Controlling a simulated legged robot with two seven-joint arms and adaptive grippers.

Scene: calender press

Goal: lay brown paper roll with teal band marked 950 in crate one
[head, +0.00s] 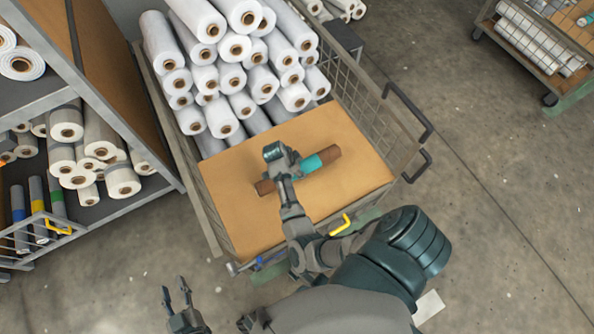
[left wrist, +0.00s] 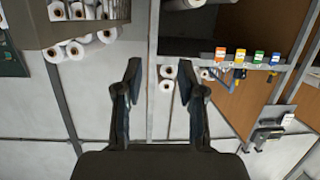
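A brown paper roll (head: 326,156) with a teal band lies on the tan board inside a mesh-sided trolley (head: 202,212). Any number on the band is too small to read. My right gripper (head: 279,155) is over the roll's left half, hiding part of it; its fingers cannot be made out, so a hold on the roll cannot be told. My left gripper (head: 175,288) is open and empty near the bottom edge, left of the trolley. In the left wrist view its two fingers (left wrist: 158,75) are spread with nothing between them. No crate marked one can be read.
White rolls (head: 235,80) are stacked in the trolley's far half. A shelf rack (head: 150,160) with rolls stands at left, with a wire basket (head: 42,238) holding colour-banded rolls. Coloured tags (left wrist: 240,56) show in the left wrist view. Floor (head: 500,220) at right is mostly clear.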

